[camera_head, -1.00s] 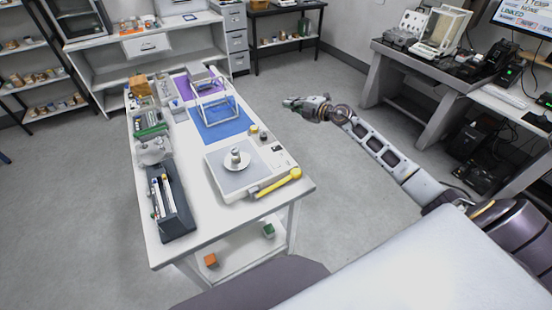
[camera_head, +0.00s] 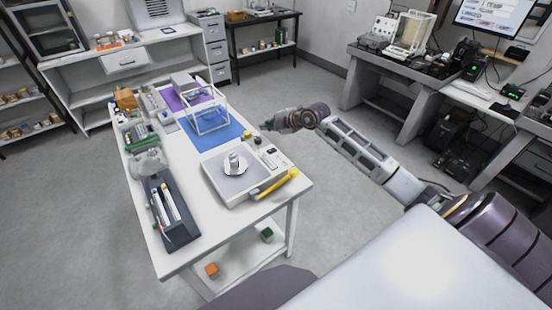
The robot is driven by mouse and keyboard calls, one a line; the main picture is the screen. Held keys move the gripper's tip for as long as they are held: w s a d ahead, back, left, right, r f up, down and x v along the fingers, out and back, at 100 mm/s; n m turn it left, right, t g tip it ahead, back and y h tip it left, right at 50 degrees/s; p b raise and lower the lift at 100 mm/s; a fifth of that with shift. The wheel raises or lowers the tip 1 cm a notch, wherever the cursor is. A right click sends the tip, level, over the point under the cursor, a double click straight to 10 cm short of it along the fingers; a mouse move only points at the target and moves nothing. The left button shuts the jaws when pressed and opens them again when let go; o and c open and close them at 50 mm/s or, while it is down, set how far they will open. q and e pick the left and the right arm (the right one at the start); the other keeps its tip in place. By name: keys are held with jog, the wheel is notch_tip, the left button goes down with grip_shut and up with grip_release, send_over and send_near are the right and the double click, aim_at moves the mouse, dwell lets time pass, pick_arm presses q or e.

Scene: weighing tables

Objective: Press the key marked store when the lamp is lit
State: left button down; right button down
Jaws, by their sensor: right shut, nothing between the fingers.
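A white weighing scale (camera_head: 217,187) with a grey plate sits near the front right corner of the white table. A small metal weight on a white dish (camera_head: 235,166) stands on it. A panel (camera_head: 271,157) with dark keys or a display is on its right side. The labels are too small to read, so I cannot tell which key is store or whether a lamp is lit. My right gripper (camera_head: 268,126) is shut and empty, at the table's right edge, just beyond the panel and apart from it. My left gripper is out of view.
A yellow-handled tool (camera_head: 278,184) lies along the scale's front right edge. A dark rack (camera_head: 172,230) stands at the left. The floor right of the table is clear.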

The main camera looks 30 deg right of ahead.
aim_at(278, 157)
jog(key=shift+s+d+f+m+g+h, duration=0.25)
jog(key=shift+s+d+f+m+g, duration=0.25)
jog(key=shift+m, duration=0.75)
jog(key=shift+s+d+f+m+g+h, duration=0.15)
jog(key=shift+s+d+f+m+h, duration=0.15)
jog(key=shift+f+m, duration=0.7)
jog(key=shift+s+d+f+m+g+h, duration=0.3)
jog(key=shift+d+m+g, duration=0.1)
jog(key=shift+m, duration=1.15)
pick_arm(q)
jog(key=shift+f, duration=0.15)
pick_arm(e)
jog(key=shift+f, duration=0.2)
